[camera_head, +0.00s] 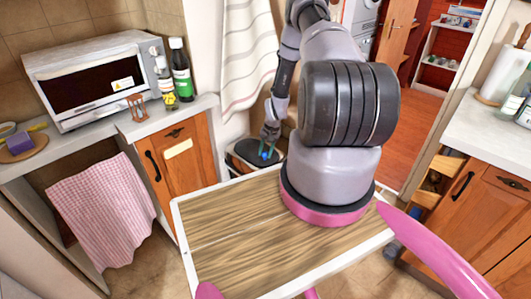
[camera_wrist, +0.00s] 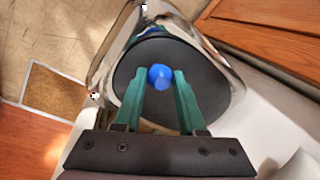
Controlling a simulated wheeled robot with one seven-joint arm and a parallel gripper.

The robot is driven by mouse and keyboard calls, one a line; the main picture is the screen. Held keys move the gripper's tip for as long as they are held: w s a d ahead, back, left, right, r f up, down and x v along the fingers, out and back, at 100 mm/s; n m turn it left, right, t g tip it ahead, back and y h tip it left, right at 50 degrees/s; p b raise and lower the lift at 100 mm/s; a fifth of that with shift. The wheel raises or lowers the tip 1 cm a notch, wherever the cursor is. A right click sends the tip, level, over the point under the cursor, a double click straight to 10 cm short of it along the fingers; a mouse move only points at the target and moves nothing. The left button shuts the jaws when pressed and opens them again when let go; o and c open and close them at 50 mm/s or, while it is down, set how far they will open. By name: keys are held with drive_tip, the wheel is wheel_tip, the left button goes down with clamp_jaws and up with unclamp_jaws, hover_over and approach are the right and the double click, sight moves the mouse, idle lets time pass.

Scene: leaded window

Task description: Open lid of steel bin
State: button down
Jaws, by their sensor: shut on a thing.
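The steel bin (camera_wrist: 112,55) stands on the floor in the corner, beside the wooden cabinet. Its dark oval lid (camera_wrist: 202,60) shows from above in the wrist view, lying within the shiny steel rim. In the head view the lid (camera_head: 243,152) is seen beyond the wooden tabletop, and the bin's lower part is hidden. A round blue knob (camera_wrist: 160,76) is on the lid. My gripper (camera_wrist: 161,80) has its green fingers on either side of the knob and is shut on it. In the head view my gripper (camera_head: 267,150) is small and partly shadowed.
A wooden tabletop with a white edge (camera_head: 180,237) lies in front, between my body and the bin. A wooden cabinet (camera_head: 183,163) is close on the bin's left, with a curtain (camera_head: 247,60) behind. Open floor (camera_head: 397,135) is at the right doorway.

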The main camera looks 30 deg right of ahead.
drive_tip(key=shift+r, duration=0.1)
drive_tip(key=w+a+r+g+h, duration=0.1)
drive_tip(key=w+r+g, duration=0.3)
drive_tip(key=r, duration=0.4)
drive_tip(key=shift+w+a+r+g+h, duration=0.4)
drive_tip(key=shift+g+h, duration=0.1)
drive_tip(key=shift+g, duration=0.2)
drive_tip(key=shift+c, duration=2.4)
unclamp_jaws()
drive_tip(key=v, duration=0.7)
drive_tip(key=shift+r, duration=0.25)
drive_tip(key=shift+w, duration=0.1)
